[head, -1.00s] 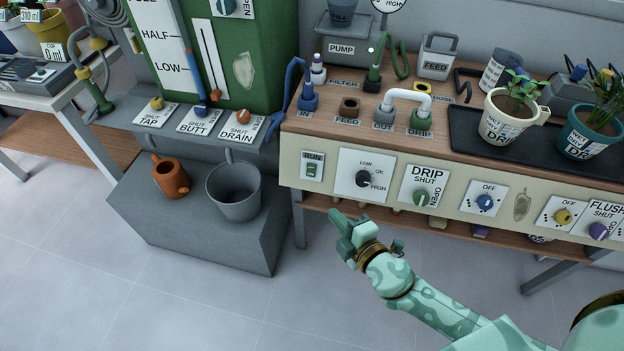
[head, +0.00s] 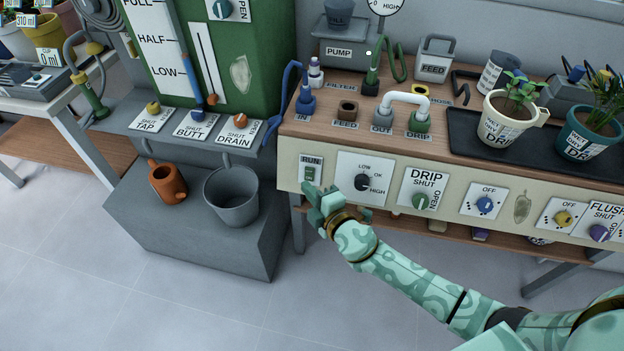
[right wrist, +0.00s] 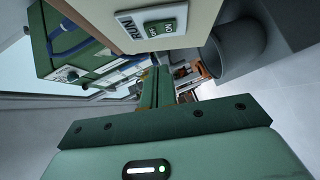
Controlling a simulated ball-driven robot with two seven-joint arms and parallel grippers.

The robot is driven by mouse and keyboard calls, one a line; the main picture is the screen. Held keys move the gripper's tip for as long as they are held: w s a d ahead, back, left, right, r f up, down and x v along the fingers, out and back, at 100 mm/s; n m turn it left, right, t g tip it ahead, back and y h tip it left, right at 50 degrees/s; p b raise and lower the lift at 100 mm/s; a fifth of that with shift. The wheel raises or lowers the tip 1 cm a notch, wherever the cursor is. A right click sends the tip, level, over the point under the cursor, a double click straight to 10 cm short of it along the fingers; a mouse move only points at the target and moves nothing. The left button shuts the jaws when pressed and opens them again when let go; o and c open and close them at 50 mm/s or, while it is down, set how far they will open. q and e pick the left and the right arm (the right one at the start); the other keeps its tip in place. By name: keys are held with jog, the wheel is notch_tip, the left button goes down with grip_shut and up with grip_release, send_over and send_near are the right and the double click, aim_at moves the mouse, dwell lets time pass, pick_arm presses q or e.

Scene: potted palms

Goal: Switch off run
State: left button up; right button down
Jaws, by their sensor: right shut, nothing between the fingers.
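The RUN switch (head: 310,174) is a small green rocker on a white plate at the left end of the bench's front panel. It also shows in the right wrist view (right wrist: 163,28), at the top, with its plate. My right gripper (head: 309,191) is shut and empty. Its fingertips are just below the switch in the head view, close to the plate; I cannot tell whether they touch it. In the right wrist view the shut fingers (right wrist: 157,88) point away, apart from the switch. My left gripper is not in view.
A grey bucket (head: 232,198) and an orange can (head: 167,184) stand on a grey step at left. The floor in front is clear.

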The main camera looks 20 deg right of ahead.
aim_at(309, 174)
jog(key=w, duration=0.1)
jog(key=w+d, duration=0.1)
jog(key=w+d+f+b, duration=0.1)
jog(key=shift+w, duration=0.4)
